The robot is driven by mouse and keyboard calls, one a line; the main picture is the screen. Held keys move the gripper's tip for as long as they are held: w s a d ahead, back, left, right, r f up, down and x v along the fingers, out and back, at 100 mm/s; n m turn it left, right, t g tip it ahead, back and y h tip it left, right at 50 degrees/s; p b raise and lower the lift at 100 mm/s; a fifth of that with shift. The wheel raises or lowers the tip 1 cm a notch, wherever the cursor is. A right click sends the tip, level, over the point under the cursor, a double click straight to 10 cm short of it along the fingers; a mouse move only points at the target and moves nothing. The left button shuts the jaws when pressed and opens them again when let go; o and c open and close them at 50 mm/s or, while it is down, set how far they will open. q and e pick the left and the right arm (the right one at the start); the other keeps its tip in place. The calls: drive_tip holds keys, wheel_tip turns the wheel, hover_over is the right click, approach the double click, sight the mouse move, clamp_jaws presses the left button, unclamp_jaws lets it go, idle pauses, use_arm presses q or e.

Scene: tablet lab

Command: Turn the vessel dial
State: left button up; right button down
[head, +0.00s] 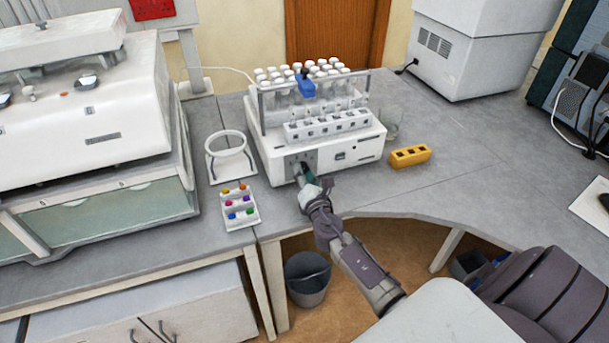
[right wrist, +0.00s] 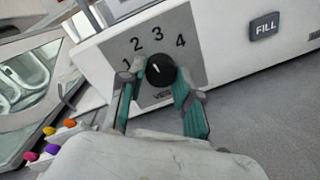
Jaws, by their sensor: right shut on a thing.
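The black vessel dial (right wrist: 160,71) sits on a grey panel (right wrist: 190,62) numbered 1 to 4 on the front of the white machine (head: 344,154). A short white mark on the dial points up and left, roughly toward the 2. My right gripper (right wrist: 160,92) has its green-padded fingers on either side of the dial, shut on it. In the head view my right gripper (head: 303,176) reaches the lower left of the machine's front and mostly hides the dial. My left gripper is not in view.
A FILL button (right wrist: 264,27) is right of the dial. A tray of coloured pieces (head: 240,209) and a white ring stand (head: 210,164) are left of the machine. A yellow block (head: 410,156) lies to the right. The counter (head: 450,185) right of it is clear.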

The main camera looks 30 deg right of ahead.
drive_tip(key=m, duration=0.4)
drive_tip(key=shift+m+y+b, duration=0.3)
idle(0.3)
drive_tip(key=c, duration=0.8)
unclamp_jaws()
drive_tip(key=shift+s, duration=0.2)
drive_tip(key=v, duration=1.1)
drive_tip(key=shift+s+a+r, duration=0.2)
drive_tip(key=shift+s+r, duration=0.05)
drive_tip(key=shift+s, duration=0.05)
